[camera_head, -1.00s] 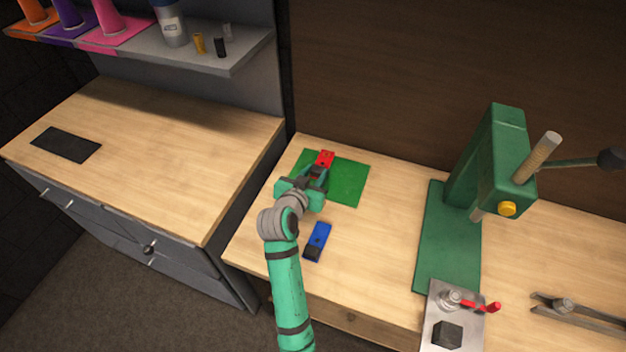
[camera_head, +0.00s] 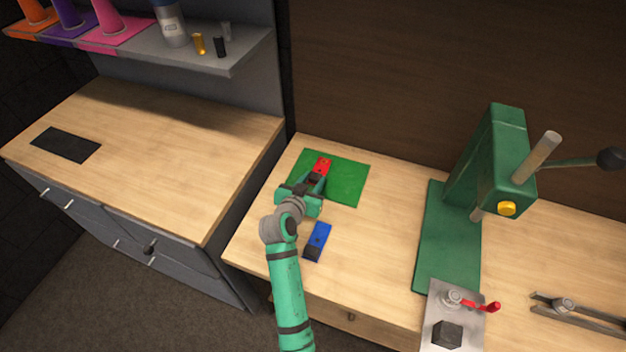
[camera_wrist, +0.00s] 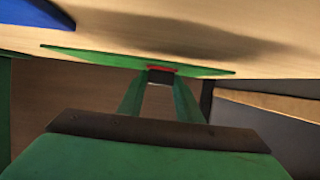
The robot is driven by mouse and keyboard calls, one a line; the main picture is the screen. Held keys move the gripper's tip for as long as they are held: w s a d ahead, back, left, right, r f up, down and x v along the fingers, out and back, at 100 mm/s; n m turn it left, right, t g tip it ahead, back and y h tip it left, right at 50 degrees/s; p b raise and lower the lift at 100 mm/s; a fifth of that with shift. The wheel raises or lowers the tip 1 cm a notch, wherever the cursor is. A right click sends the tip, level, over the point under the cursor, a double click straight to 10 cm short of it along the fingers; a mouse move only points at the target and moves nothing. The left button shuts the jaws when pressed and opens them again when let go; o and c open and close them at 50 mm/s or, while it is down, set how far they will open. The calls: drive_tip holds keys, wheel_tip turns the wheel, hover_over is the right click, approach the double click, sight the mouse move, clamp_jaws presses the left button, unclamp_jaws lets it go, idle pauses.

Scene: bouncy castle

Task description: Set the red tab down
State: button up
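The red tab (camera_head: 322,165) has a dark end (camera_head: 316,177) and is over the green mat (camera_head: 347,183) in the head view. My gripper (camera_head: 316,180) reaches in from the front, with a finger on each side of the dark end. In the wrist view, the fingers (camera_wrist: 160,80) come together on the dark block, and a thin strip of red (camera_wrist: 162,69) shows beyond it against the green mat (camera_wrist: 110,58). The tab is very low; I cannot tell whether it touches the mat.
A blue tab (camera_head: 318,240) with a dark end lies on the wood in front of the mat. A green press (camera_head: 490,170) stands to the right, with a metal plate (camera_head: 455,310) and tongs (camera_head: 575,310) nearby. The mat's right part is clear.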

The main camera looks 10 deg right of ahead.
drive_tip(key=shift+o, duration=1.4)
drive_tip(key=shift+r, duration=0.2)
drive_tip(key=v, duration=1.1)
drive_tip(key=shift+s+a, duration=0.15)
drive_tip(key=shift+a, duration=0.05)
drive_tip(key=shift+s+a+r, duration=0.1)
drive_tip(key=shift+s, duration=0.1)
